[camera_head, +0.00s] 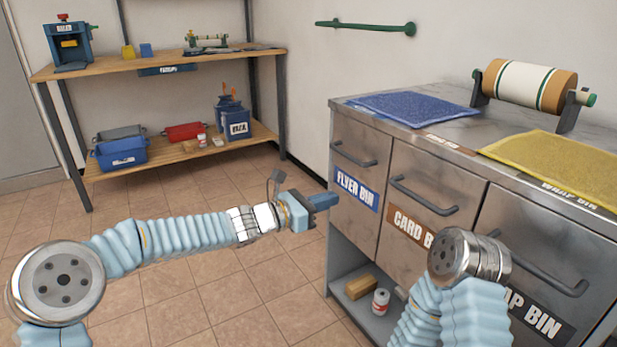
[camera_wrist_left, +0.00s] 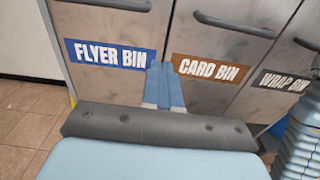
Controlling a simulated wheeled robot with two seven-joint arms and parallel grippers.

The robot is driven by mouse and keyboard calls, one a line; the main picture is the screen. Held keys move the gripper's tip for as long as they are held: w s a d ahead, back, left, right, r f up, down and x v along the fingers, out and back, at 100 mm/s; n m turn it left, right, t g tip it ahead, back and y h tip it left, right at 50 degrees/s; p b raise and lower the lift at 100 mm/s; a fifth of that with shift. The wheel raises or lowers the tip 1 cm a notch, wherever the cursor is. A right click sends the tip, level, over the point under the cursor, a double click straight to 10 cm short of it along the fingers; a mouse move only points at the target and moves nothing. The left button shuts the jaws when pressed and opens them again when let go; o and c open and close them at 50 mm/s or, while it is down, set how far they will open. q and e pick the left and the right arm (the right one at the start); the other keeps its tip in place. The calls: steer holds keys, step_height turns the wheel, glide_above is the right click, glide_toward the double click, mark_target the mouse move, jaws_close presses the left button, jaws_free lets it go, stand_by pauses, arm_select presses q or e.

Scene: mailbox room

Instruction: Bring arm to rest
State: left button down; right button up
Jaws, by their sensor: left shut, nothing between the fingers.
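My left arm comes in from the left in the head view. Its blue gripper (camera_head: 326,200) is in the air in front of the cabinet, by the flyer bin drawer (camera_head: 352,165). The gripper is shut and empty. In the left wrist view its two fingers (camera_wrist_left: 163,84) lie together, seen against the cabinet front between the flyer bin label (camera_wrist_left: 110,55) and the card bin label (camera_wrist_left: 210,70). I cannot tell whether the fingertips touch the cabinet. My right arm shows at the lower right in the head view, bent in front of the card and wrap bins; its gripper is not visible.
The metal cabinet (camera_head: 440,140) with several handled bin fronts stands at the right. On it are a blue mat (camera_head: 410,107), a yellow mat (camera_head: 570,165) and a paper roll (camera_head: 525,85). A wooden shelf (camera_head: 180,66) stands at the back left. The tiled floor between is clear.

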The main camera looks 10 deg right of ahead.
arm_select(q)
steer(key=s+a+f+m+g+y+p, duration=0.1)
steer(key=s+a+f+m+y, duration=0.25)
steer(key=f, duration=0.65)
steer(key=s+a+f+m+g+y, duration=0.2)
steer(key=s+a+f, duration=0.2)
steer(key=f, duration=0.5)
steer(key=s+a+f+m+g+y+p, duration=0.1)
steer(key=s+a+f+m+y, duration=0.25)
steer(key=f, duration=0.65)
steer(key=s+a+f+m+y, duration=0.1)
steer(key=s+a+f+m, duration=0.2)
steer(key=s+a+f, duration=0.1)
steer(key=s+a+f+m+g+y, duration=0.1)
steer(key=s+a+f+m, duration=0.3)
steer(key=s, duration=0.5)
steer(key=s+a+f+m+y+p, duration=0.1)
steer(key=s+a+f+m, duration=0.2)
steer(key=s+a, duration=0.3)
steer(key=shift+s+a+f+m+g, duration=0.4)
steer(key=shift+s+m, duration=0.2)
steer(key=shift+s, duration=0.05)
